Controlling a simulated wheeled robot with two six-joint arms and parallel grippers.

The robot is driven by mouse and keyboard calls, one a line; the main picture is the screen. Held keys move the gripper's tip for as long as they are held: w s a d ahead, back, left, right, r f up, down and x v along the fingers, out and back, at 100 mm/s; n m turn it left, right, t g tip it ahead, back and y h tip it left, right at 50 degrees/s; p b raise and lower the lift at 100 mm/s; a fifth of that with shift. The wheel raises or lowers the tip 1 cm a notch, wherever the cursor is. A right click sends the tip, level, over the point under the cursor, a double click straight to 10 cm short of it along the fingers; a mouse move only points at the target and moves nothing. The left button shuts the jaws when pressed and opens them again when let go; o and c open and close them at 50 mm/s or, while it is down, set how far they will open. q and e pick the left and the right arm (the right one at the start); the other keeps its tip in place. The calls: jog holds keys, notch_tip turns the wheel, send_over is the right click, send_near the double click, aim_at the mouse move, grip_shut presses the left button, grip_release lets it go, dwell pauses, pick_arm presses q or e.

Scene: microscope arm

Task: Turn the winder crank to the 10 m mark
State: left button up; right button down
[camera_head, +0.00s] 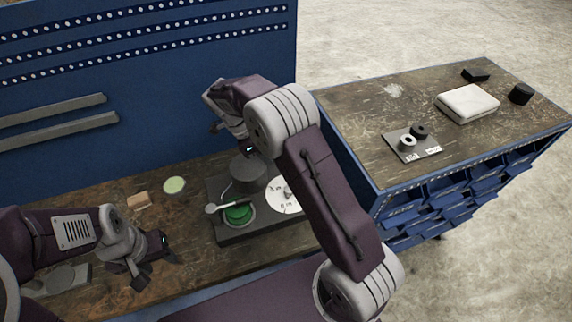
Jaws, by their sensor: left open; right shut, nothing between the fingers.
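The winder is a dark base (232,232) on the wooden bench. It carries a green drum (239,213), a dark grey round part (248,174) behind it, and a white dial (282,195) with small marks, too small to read and partly covered by my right arm. A light grey crank (212,208) with a round knob reaches to the left of the drum. My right gripper (240,144) is shut and empty, above and behind the winder; its fingertips are hard to make out. My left gripper (154,274) is open and empty, low over the bench, left of the winder and apart from it.
A blue perforated back panel (190,85) stands behind the bench. A pale green disc (174,185) and a tan block (138,200) lie left of the winder. A side cabinet top (350,105) at right holds a white case (468,103) and a plate with rings (420,152).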

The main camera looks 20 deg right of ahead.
jog(key=x, duration=0.5)
jog(key=shift+s+f+p, duration=0.1)
jog(key=shift+f+p, duration=0.2)
jog(key=shift+p, duration=0.05)
jog(key=d, duration=0.2)
jog(key=s+d+p, duration=0.1)
jog(key=d, duration=0.1)
jog(key=shift+d+f+b, duration=0.2)
jog(key=shift+b, duration=0.15)
jog(key=shift+s+d+m, duration=0.1)
jog(key=shift+d+m, duration=0.25)
jog(key=shift+m, duration=0.05)
jog(key=shift+r, duration=0.2)
